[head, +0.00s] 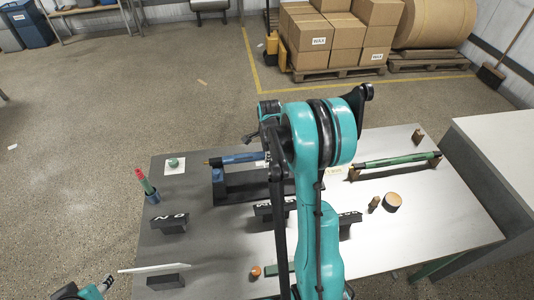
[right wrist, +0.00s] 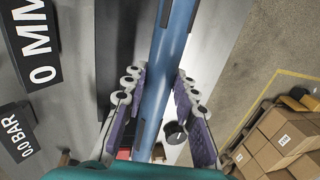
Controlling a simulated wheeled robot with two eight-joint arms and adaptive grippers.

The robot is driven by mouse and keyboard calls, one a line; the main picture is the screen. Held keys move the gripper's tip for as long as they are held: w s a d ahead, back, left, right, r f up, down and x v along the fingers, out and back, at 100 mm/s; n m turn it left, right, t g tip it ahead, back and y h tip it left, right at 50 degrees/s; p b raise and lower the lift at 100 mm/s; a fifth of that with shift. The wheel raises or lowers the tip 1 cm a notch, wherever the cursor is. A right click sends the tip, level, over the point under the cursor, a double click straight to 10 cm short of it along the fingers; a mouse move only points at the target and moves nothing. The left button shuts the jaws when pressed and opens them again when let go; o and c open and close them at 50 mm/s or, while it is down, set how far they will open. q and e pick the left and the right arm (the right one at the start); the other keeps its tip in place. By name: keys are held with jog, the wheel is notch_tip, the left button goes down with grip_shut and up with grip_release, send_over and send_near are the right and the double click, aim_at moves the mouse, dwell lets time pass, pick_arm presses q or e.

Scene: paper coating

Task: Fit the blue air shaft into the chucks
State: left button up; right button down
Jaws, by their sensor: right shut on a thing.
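The blue air shaft (head: 240,157) lies nearly level over a dark stand with an upright end support, taken as a chuck (head: 218,187). Its tan tip points left, and its right part is hidden behind my right arm. I cannot tell whether the shaft is seated in the support or just above it. In the right wrist view the shaft (right wrist: 173,50) runs between the purple-padded fingers of my right gripper (right wrist: 158,85), which is shut on it. My left gripper (head: 88,292) shows only in part at the bottom left corner, its fingers unclear.
On the table (head: 215,235) stand black display blocks (head: 170,224), a blue cup with red and green sticks (head: 150,190), a green roller (head: 395,160) on supports, and a round tan-topped piece (head: 392,202). A white counter (head: 500,150) is at right. Boxes (head: 330,40) stand behind.

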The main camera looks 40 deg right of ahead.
jog(key=shift+f+b, duration=1.7)
jog(key=shift+f, duration=0.3)
jog(key=c, duration=1.1)
grip_release()
jog(key=shift+r, duration=0.1)
jog(key=r, duration=0.4)
jog(key=s+r, duration=0.1)
jog(key=r, duration=0.2)
jog(key=s+a+r, duration=0.1)
jog(key=r, duration=0.3)
jog(key=shift+a+r, duration=0.1)
jog(key=shift+r, duration=0.25)
